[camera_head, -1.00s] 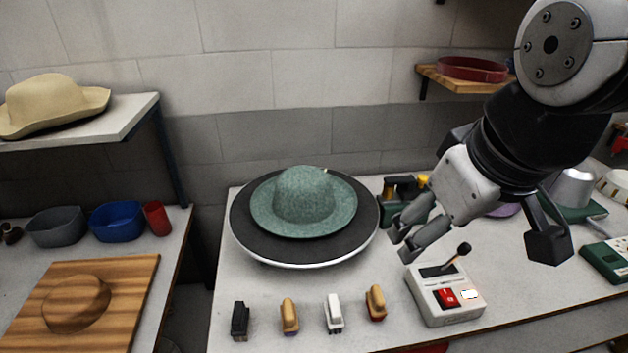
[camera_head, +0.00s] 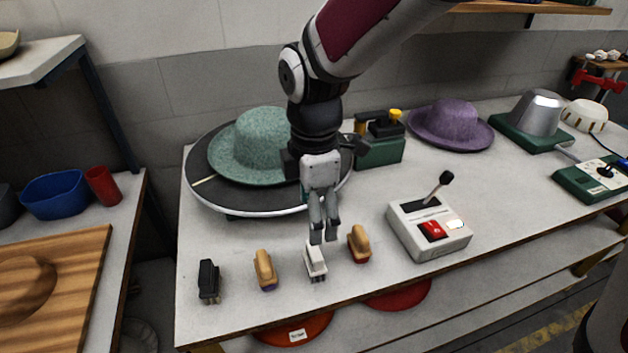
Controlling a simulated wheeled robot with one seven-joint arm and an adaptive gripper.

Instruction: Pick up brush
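Several small brushes stand in a row near the front edge of the table: a black brush (camera_head: 209,281), a tan brush (camera_head: 265,270), a white brush (camera_head: 315,262) and a tan brush with a red base (camera_head: 359,244). My gripper (camera_head: 324,238) points down right at the white brush, its fingertips just above or behind the brush's top. The fingers show a narrow gap between them. Whether they touch the brush cannot be told. All the brushes appear to stand on the table.
A turntable (camera_head: 240,206) with a green hat (camera_head: 245,150) stands behind my gripper, partly hidden by my arm. A control box (camera_head: 428,228) with an upright lever is at the right. A green device (camera_head: 380,150) and a purple hat (camera_head: 450,125) stand farther back.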

